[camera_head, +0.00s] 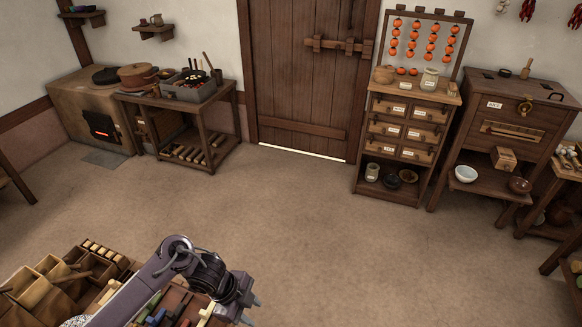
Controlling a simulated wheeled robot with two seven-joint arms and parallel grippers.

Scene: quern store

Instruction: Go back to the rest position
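My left arm comes in from the lower left in purple-grey and black. My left gripper (250,309) is at its end, near the bottom edge of the head view, beside the right side of a table top. Its two short grey fingers point right and stand apart, with nothing visible between them. My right gripper is not in view.
Under my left arm are wooden boxes (40,290) and coloured tools (160,308). The floor (300,220) beyond is clear. At the back are a stove (88,115), a workbench (190,115), a shut door (300,75), a drawer cabinet (403,140) and a wooden machine (515,115).

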